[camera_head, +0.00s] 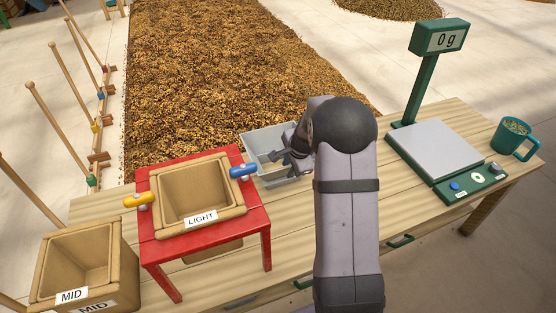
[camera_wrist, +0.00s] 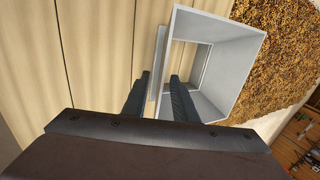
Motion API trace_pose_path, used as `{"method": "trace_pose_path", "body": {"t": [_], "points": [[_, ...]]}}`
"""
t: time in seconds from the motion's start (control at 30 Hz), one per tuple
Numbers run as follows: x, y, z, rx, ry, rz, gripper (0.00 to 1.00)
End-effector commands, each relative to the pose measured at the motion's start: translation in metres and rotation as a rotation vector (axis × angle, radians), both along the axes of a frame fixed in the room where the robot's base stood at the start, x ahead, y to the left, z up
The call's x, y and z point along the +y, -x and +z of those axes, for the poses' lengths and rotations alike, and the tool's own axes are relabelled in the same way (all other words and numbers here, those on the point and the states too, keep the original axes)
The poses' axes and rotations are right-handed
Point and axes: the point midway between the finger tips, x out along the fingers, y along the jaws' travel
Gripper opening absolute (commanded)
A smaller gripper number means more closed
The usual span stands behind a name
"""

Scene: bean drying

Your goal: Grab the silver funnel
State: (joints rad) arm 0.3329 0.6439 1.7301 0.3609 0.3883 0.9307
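The silver funnel (camera_head: 254,143) is a pale grey, square-mouthed piece at the back edge of the wooden table, just right of the red stand. In the wrist view the funnel (camera_wrist: 240,50) shows its open mouth and sloping inner walls, with a square opening through it. My gripper (camera_wrist: 160,74) is open, its two dark fingers apart at the funnel's near-left side. A thin grey plate of the funnel shows between the fingers. I cannot tell whether either finger touches it. In the head view my gripper (camera_head: 284,157) is at the funnel's right side, partly covering it.
A red stand (camera_head: 205,241) holds a wooden box marked LIGHT (camera_head: 201,220), with yellow and blue clamps. A MID box (camera_head: 72,296) stands at front left. A green scale (camera_head: 440,152) reading 0 g and a green mug (camera_head: 511,137) are at right. Beans (camera_head: 210,70) lie behind the table.

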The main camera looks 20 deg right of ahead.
Motion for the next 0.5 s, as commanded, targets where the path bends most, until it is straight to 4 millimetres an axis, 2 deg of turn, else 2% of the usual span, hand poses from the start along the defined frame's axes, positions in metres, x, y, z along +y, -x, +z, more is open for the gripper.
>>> {"method": "trace_pose_path", "body": {"t": [0.5], "points": [[0.003, -0.023, -0.043, 0.002, -0.001, 0.000, 0.25]]}}
